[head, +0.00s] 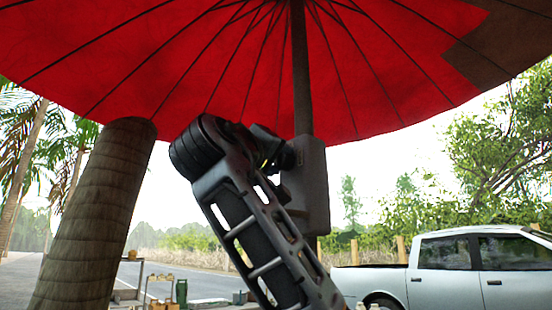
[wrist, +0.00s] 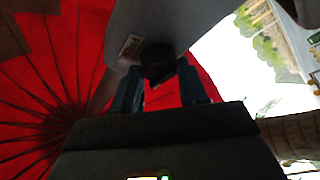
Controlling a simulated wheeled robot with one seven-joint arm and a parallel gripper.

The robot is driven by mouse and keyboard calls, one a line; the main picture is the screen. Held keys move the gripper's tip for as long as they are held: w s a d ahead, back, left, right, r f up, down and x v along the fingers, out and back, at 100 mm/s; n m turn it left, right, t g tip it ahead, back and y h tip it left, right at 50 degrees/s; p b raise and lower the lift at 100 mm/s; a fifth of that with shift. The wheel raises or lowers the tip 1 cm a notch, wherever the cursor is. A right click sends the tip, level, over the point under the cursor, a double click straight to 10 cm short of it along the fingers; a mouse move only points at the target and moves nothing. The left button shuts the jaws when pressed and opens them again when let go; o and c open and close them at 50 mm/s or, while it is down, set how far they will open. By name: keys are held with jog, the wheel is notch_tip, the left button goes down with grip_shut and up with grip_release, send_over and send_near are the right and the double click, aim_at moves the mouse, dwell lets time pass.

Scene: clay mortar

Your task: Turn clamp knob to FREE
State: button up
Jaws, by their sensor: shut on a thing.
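The clamp is a dark grey box (head: 308,188) on the umbrella pole (head: 300,70); it also shows close up in the wrist view (wrist: 190,25). The dark clamp knob (wrist: 158,58) sticks out of the box's face. My gripper (wrist: 158,76) is shut on the knob, with one bluish finger on each side of it. In the head view my gripper (head: 284,158) reaches the left side of the box, and the knob is hidden there. A small pale label (wrist: 131,46) is on the box left of the knob; its writing is too small to read.
A red umbrella canopy (head: 190,60) spreads just above my arm. A thick palm trunk (head: 95,215) stands at left. A silver pickup (head: 450,275) is at the right behind. A low stand with small items (head: 160,285) is at lower left.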

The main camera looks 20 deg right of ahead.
jog(key=shift+c, duration=0.6)
jog(key=shift+f, duration=0.1)
